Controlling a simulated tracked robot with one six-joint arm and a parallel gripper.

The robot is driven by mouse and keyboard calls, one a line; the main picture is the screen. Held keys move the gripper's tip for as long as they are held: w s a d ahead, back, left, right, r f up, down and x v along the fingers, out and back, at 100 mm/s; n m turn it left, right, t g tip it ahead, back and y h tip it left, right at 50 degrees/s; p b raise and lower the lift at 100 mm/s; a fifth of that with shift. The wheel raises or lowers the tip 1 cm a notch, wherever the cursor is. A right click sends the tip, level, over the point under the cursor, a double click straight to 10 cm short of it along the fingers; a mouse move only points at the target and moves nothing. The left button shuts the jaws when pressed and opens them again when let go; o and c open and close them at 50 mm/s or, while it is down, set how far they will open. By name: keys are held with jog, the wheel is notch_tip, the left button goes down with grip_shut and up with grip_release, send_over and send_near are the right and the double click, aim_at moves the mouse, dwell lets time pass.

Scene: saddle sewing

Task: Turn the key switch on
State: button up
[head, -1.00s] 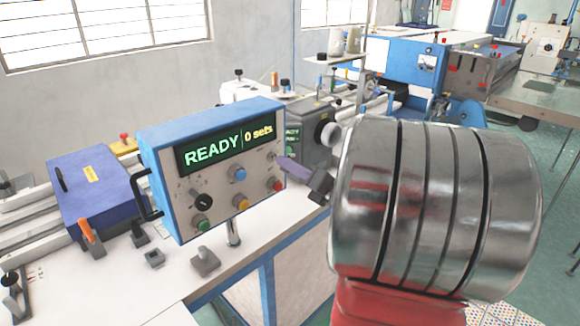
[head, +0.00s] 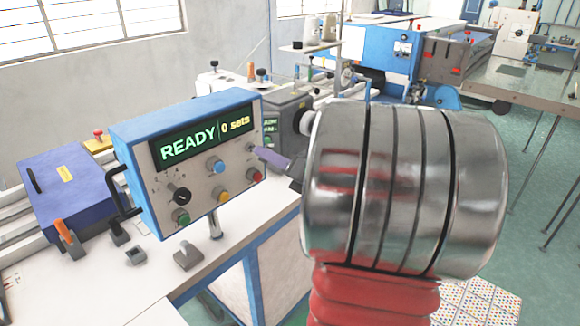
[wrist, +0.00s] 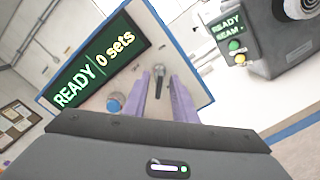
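The key switch (wrist: 159,75) is on the right part of the blue-edged control panel (wrist: 120,95), beside the display reading "READY 0 sets". It also shows small in the head view (head: 252,147). My gripper (wrist: 160,86) has its two purple fingers apart, one on each side of the key in the wrist view. I cannot tell whether either finger touches it. In the head view the purple fingertips (head: 264,153) are right at the panel's right edge, by the key.
The panel also carries a black knob (head: 181,197), a blue button (head: 215,166), and green, yellow and red buttons below. A grey machine unit (head: 288,120) stands close behind the panel on the right. White table (head: 110,290) shows in front.

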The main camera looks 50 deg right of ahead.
jog(key=s, duration=1.3)
jog(key=shift+s, duration=0.2)
jog(key=shift+d, duration=0.1)
dwell(0.3)
